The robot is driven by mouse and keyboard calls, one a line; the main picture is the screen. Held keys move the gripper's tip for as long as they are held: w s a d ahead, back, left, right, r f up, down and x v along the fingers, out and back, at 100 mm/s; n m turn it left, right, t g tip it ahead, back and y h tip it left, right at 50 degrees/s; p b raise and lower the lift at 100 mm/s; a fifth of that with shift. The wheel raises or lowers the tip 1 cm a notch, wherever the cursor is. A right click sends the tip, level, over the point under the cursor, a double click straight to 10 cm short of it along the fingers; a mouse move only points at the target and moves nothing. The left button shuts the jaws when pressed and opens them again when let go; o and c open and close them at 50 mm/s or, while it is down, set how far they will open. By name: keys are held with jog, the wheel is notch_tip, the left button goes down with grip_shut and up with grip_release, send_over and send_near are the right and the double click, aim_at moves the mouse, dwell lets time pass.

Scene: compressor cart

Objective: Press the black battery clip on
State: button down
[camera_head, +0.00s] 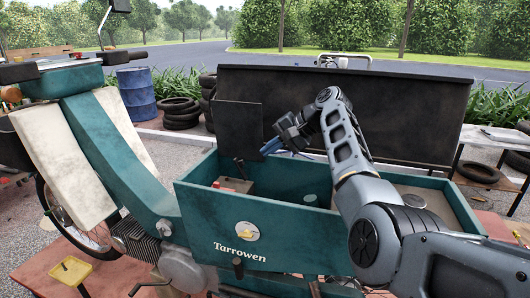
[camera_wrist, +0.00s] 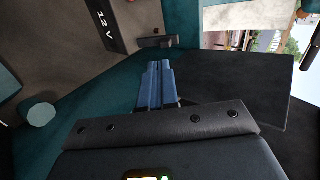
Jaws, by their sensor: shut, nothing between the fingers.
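The battery (camera_head: 236,185) stands inside the left end of the teal cart box, with a red clip (camera_head: 217,184) at its left. A small dark piece, which looks like the black clip (camera_wrist: 155,42), is at the battery's edge, just beyond my fingertips. I cannot tell how it is seated. My gripper (camera_head: 266,151) is shut and empty, its blue fingers together (camera_wrist: 158,66). It is above the box, right of the battery, apart from the clip in the picture.
The teal box wall (camera_head: 270,226) runs along the front. A dark upright panel (camera_head: 238,125) stands close behind my gripper, and the large dark lid (camera_head: 400,115) rises behind the box. A round teal cap (camera_head: 310,199) sits inside the box.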

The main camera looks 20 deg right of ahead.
jog(key=a+r+b+v, duration=0.1)
jog(key=v, duration=0.6)
jog(key=shift+w+d+r, duration=0.15)
jog(key=shift+d+r, duration=0.05)
jog(key=shift+r, duration=0.1)
